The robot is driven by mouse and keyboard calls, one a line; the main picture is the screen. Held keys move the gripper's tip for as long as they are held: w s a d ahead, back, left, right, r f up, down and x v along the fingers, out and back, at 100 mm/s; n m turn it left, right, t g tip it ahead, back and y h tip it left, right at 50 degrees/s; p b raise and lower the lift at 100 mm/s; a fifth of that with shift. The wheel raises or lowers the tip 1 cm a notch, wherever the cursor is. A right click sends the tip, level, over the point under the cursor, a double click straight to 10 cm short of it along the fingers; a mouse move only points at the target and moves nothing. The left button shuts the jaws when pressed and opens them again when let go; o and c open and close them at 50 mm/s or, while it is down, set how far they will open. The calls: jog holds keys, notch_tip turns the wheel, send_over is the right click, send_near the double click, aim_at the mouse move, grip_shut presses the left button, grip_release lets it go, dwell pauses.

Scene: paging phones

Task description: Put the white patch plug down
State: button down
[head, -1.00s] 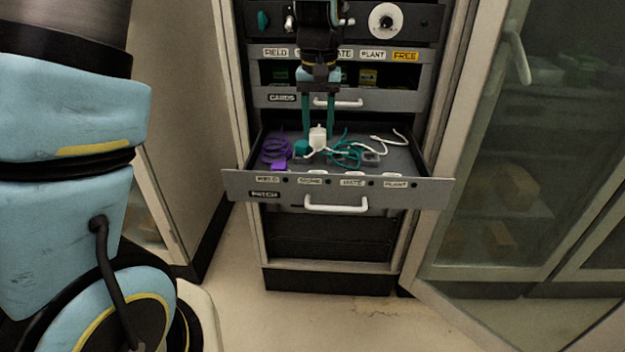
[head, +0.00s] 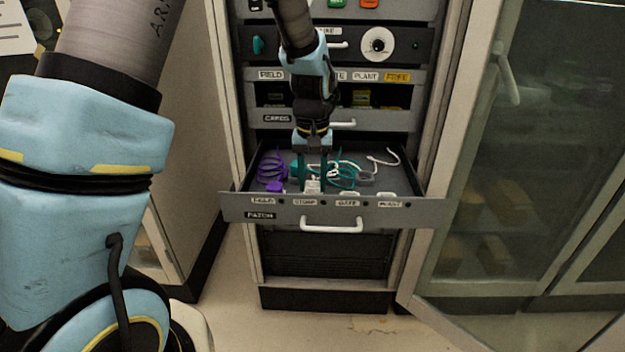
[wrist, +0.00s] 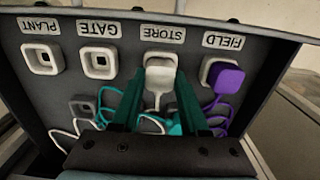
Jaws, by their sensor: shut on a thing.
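The white patch plug (wrist: 160,74) is between the two green fingers of my gripper (wrist: 159,88), which is shut on it. In the wrist view it is up against the STORE socket (wrist: 161,58) in the drawer's front panel, its white cable hanging back. I cannot tell whether it is seated in the socket. In the head view my gripper (head: 313,183) reaches down into the open PATCH drawer (head: 232,207), with the white plug (head: 312,187) low near its front wall.
A purple plug (wrist: 226,78) is at the FIELD socket beside the white one. The GATE (wrist: 98,62) and PLANT (wrist: 42,58) sockets look empty. A grey plug (head: 365,177) and purple and teal cables lie in the drawer. A glass door (head: 520,180) stands at right.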

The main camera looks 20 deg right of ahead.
aim_at(313, 184)
jog(key=shift+f, duration=0.2)
jog(key=shift+c, duration=2.1)
grip_release()
jog(key=shift+r, duration=0.1)
notch_tip(313, 184, up, 13)
jog(key=s+a+f+n, duration=0.1)
jog(key=a+f, duration=0.1)
jog(key=a, duration=0.8)
jog(key=s+a+f+n+t, duration=0.1)
jog(key=a+f, duration=0.2)
jog(key=a, duration=0.7)
jog(key=s+a+f+n, duration=0.1)
jog(key=s+a+f, duration=0.1)
jog(key=a, duration=0.8)
jog(key=shift+f+n+t+b, duration=0.15)
jog(key=shift+n+t+b, duration=0.15)
jog(key=shift+n+b, duration=0.15)
jog(key=shift+a, duration=0.1)
